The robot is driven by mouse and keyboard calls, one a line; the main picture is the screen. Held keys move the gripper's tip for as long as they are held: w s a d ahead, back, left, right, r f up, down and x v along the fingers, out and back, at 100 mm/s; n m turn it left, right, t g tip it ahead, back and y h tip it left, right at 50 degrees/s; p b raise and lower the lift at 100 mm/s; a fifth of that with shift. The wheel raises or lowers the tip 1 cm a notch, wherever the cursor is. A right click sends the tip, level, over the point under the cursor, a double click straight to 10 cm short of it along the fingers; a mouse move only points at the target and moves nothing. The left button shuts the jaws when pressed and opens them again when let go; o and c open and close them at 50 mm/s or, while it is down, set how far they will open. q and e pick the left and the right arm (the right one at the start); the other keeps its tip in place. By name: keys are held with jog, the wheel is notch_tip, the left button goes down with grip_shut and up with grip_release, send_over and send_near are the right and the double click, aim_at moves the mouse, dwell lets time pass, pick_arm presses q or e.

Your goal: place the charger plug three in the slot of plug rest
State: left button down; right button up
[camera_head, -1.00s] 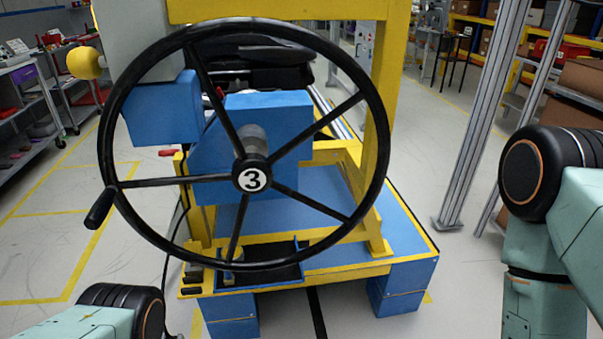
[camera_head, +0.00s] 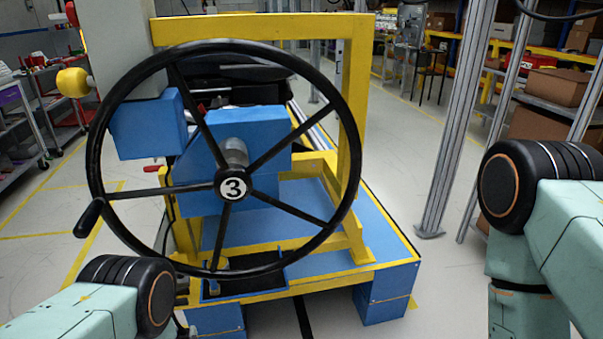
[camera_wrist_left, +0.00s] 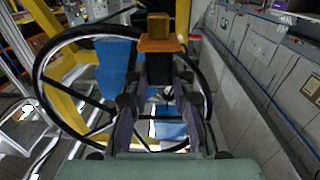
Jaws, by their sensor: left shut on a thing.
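No slot is clear. My right gripper is out of view; only its arm shows at right.
A large black steering wheel (camera_head: 102,235) marked 3 stands before the blue and yellow bench (camera_head: 385,262). A yellow frame (camera_head: 355,100) rises behind it. Metal posts (camera_head: 455,130) stand at right, a grey cart (camera_head: 20,150) at left. Floor between bench and posts is clear.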

pick_arm(q)
jog(key=d+r+m+h, duration=0.1)
jog(key=d+r, duration=0.2)
jog(key=r, duration=0.3)
jog(key=w+d+r+h, duration=0.1)
jog(key=d+r, duration=0.1)
jog(key=r, duration=0.5)
jog(key=d+r+m+h, duration=0.1)
jog(key=d+r, duration=0.2)
jog(key=r, duration=0.3)
jog(key=w+a+f+n+y+b, duration=0.1)
jog(key=w+a+f+y+b, duration=0.1)
jog(key=w+a+f+b, duration=0.3)
jog(key=w+a+f+n+y+b, duration=0.1)
jog(key=w+a+f+b, duration=0.4)
jog(key=a+f, duration=0.6)
jog(key=shift+w+a+n+y+b, duration=0.3)
jog(key=shift+a+y+b, duration=0.1)
jog(key=shift+a+b, duration=0.05)
